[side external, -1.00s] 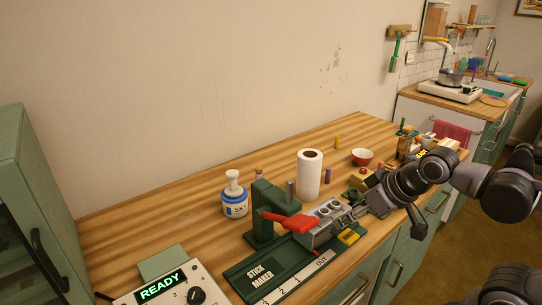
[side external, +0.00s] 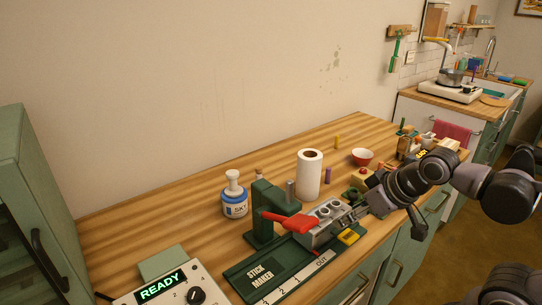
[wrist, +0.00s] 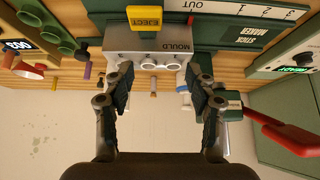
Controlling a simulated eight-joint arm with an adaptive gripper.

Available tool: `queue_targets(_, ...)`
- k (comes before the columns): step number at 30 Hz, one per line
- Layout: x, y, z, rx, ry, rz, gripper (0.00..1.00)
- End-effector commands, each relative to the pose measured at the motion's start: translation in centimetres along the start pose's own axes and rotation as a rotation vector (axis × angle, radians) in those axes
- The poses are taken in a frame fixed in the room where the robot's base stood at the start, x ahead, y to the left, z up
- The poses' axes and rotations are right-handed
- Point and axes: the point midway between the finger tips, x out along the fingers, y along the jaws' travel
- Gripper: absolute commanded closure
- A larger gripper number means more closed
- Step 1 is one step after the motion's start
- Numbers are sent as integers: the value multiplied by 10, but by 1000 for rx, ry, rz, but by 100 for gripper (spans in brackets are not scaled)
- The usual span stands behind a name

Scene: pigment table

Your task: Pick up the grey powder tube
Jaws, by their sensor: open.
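My gripper (wrist: 160,88) is open and empty in the wrist view, its two fingers apart in front of the grey mould block (wrist: 150,45). In the side view my gripper (side external: 362,200) is low at the right end of the mould. A small pale tube (wrist: 153,86) shows beyond the mould, between the fingers in the picture; it seems to be the tube (side external: 259,174) behind the press in the side view. Its colour is too unclear to call it grey. A grey upright cylinder (side external: 290,189) stands at the green press; I cannot tell whether it is part of it.
The green stick maker (side external: 262,272) with a red lever (side external: 290,222) lies left of my gripper. A white paper roll (side external: 309,174), purple tube (side external: 328,175), yellow tube (side external: 337,142), red bowl (side external: 362,157) and SKY bottle (side external: 235,200) stand around it. The left rear table is clear.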

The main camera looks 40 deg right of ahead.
Motion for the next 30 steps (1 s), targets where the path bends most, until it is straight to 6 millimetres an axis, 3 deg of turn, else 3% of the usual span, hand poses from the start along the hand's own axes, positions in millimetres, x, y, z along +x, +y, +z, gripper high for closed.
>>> queue_targets(10, 0, 0, 0, 0, 0, 0, 51)
queue_targets(14, -1, 0, -9, 11, -5, 6, 51)
queue_targets(23, 8, 4, -84, 116, -44, 68, 51)
queue_targets(30, 36, 4, -148, 218, -67, 136, 51)
